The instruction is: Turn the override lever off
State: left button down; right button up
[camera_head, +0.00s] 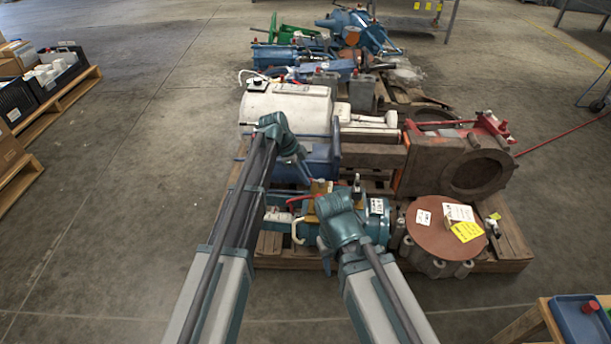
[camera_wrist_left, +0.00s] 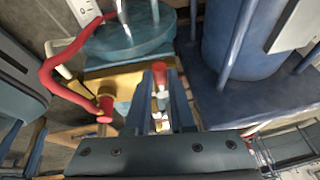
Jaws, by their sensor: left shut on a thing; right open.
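My left gripper (camera_head: 305,178) reaches down to the blue-green valve unit (camera_head: 375,228) on the near part of the pallet. In the left wrist view, my left gripper (camera_wrist_left: 162,92) is shut on a small red-tipped lever (camera_wrist_left: 160,76) with a pale stem, which stands between the two fingers. A curved red handle (camera_wrist_left: 58,82) with a red end lies to the left of the fingers, apart from them; it also shows in the head view (camera_head: 300,199). My right gripper (camera_head: 327,262) is open, low over the near side of the unit; its wrist hides part of the unit.
A brown round flange (camera_head: 446,228) with tags lies to the right on the wooden pallet (camera_head: 515,245). A blue cylinder (camera_wrist_left: 245,40) is close right of my left gripper.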

pick_arm(q)
jog(key=c, duration=0.8)
grip_release()
jog(key=shift+o, duration=0.2)
jog(key=shift+r, duration=0.1)
jog(key=w+p+v, duration=0.1)
jog(key=p+v, duration=1.1)
jog(key=v, duration=0.1)
jog(key=shift+s+a+r+p, duration=0.15)
jog(key=shift+s+r+p, duration=0.2)
jog(key=shift+s, duration=0.15)
jog(key=shift+f, duration=0.1)
